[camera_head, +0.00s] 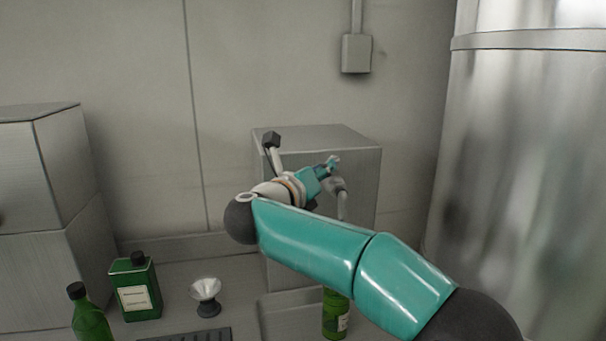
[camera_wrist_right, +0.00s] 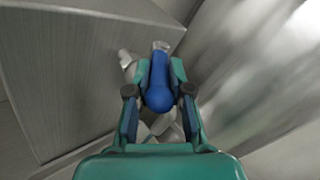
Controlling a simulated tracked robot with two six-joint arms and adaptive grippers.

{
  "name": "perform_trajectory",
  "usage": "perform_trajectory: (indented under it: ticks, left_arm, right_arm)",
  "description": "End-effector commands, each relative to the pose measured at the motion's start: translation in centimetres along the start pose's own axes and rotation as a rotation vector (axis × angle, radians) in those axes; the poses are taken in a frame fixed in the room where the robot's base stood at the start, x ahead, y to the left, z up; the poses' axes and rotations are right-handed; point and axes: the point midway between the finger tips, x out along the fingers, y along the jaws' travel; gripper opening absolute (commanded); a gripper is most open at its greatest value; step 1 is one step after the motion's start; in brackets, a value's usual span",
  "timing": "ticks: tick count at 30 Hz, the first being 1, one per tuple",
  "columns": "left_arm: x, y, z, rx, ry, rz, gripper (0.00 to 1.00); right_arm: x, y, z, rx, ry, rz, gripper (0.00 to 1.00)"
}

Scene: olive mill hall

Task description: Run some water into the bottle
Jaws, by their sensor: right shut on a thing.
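My right gripper (camera_head: 328,168) is at the tap (camera_head: 342,203), high in front of the grey metal box. In the right wrist view the gripper (camera_wrist_right: 159,70) is shut on a blue lever (camera_wrist_right: 158,92) with a rounded end. The pale metal body of the tap (camera_wrist_right: 160,47) shows partly behind it. A green bottle with a pale label (camera_head: 335,316) stands below the tap, partly hidden by my forearm, its top not clearly visible. I cannot tell whether water is running. My left gripper is not in view.
A green bottle with a black cap (camera_head: 91,318), a green canister (camera_head: 135,288) and a funnel (camera_head: 206,291) stand at left. A dark slotted mat (camera_head: 192,336) lies at the front. The grey box (camera_head: 315,138) is behind my wrist; a large metal tank (camera_head: 525,150) is at right.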

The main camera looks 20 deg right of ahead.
Motion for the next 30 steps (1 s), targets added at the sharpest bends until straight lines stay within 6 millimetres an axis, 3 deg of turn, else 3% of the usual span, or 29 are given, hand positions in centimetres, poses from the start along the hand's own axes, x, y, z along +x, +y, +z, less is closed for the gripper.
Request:
perform_trajectory:
  ticks: [15,16,20,30]
  left_arm:
    - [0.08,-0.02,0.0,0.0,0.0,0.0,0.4]
    - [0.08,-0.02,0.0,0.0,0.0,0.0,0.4]
    - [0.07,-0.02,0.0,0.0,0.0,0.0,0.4]
    - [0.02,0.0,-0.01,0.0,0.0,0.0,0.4]
  right_arm:
    - [0.38,-0.53,-0.32,-0.001,0.016,-0.03,0.0]
    - [0.39,-0.54,-0.33,-0.001,0.016,-0.03,0.24]
    - [0.42,-0.6,-0.35,-0.001,0.017,-0.031,0.44]
    - [0.31,-0.73,-0.38,0.0,0.018,-0.034,0.44]
